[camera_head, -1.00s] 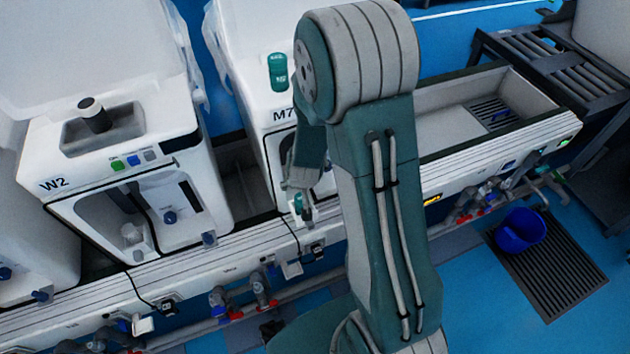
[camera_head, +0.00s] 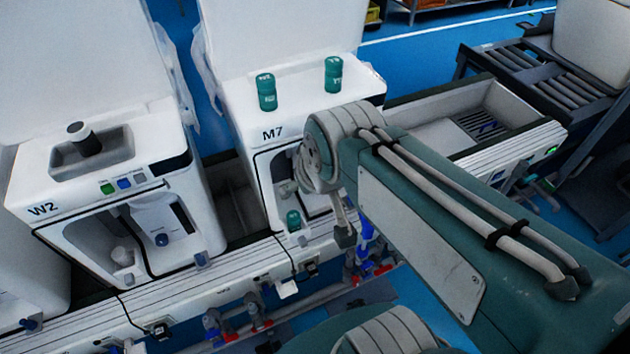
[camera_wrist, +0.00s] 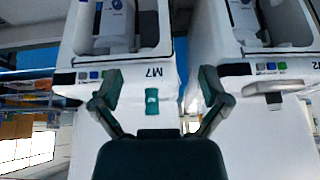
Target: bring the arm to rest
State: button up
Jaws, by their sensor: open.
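My gripper (camera_wrist: 160,88) is open in the wrist view, its two fingers spread wide with nothing between them. In the head view my folded arm (camera_head: 430,220) runs from the lower right towards the front of the M7 machine; most of the gripper is hidden there.
The white M7 machine (camera_head: 245,125) carries two green cans (camera_head: 266,92) (camera_head: 333,74) on top. A third green can (camera_head: 293,220) stands low at its front. The W2 machine (camera_head: 100,205) is on the left. An open trough (camera_head: 490,115) lies behind my arm.

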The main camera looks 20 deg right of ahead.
jog(key=shift+s+d+r, duration=0.1)
jog(key=shift+s+r, duration=0.15)
jog(key=shift+s, duration=0.3)
jog(key=shift+s+d+r, duration=0.1)
jog(key=shift+s+r, duration=0.1)
jog(key=shift+s, duration=0.35)
jog(key=shift+s+r, duration=0.2)
jog(key=shift+s, duration=0.4)
jog(key=shift+c, duration=0.2)
